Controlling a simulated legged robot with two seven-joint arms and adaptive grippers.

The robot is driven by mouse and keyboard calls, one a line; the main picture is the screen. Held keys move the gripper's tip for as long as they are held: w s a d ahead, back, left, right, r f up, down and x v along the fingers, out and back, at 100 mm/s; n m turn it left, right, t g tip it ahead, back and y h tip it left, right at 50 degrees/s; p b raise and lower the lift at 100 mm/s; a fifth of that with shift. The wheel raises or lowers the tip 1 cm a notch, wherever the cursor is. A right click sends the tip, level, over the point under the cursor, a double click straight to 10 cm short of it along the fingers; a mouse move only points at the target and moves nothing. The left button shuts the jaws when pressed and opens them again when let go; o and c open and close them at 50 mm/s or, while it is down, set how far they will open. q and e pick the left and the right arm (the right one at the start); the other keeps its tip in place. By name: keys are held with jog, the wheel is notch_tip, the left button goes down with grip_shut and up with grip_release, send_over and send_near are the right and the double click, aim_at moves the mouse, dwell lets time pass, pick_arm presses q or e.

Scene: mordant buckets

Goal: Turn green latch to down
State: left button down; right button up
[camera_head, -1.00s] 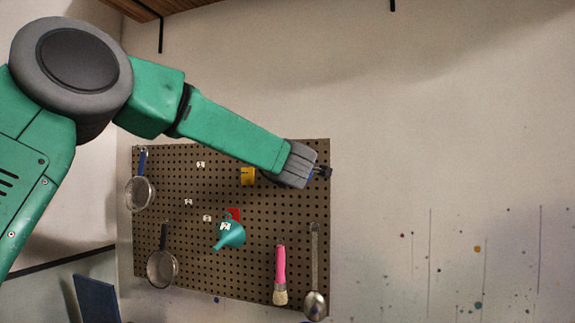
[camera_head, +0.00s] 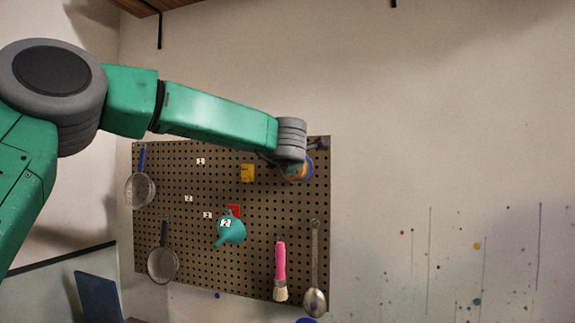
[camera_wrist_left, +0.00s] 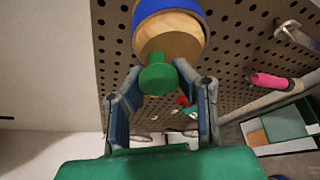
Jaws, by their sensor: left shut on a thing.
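The green latch (camera_wrist_left: 158,75) is a rounded green handle on a wooden disc (camera_wrist_left: 172,35) with a blue rim (camera_wrist_left: 165,8), seen large in the left wrist view. In the head view the disc (camera_head: 302,173) shows at the pegboard's upper right, partly behind my wrist; the latch is hidden there. My left gripper (camera_wrist_left: 160,78) has its fingertips on both sides of the green latch and is shut on it. The latch's exact angle is hard to tell. My right gripper is in neither view.
The brown pegboard (camera_head: 170,190) carries two strainers (camera_head: 140,190), a teal funnel (camera_head: 231,232), a yellow piece (camera_head: 247,173), a pink-handled brush (camera_head: 280,262) and a spoon (camera_head: 315,300).

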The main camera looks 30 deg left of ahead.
pick_arm(q)
jog(key=shift+f, duration=0.45)
jog(key=c, duration=1.2)
grip_release()
jog(key=shift+w+r, duration=0.1)
jog(key=shift+r, duration=0.05)
jog(key=shift+s+d+r, duration=0.25)
jog(key=shift+s, duration=0.15)
jog(key=v, duration=1.1)
jog(key=shift+f, duration=0.15)
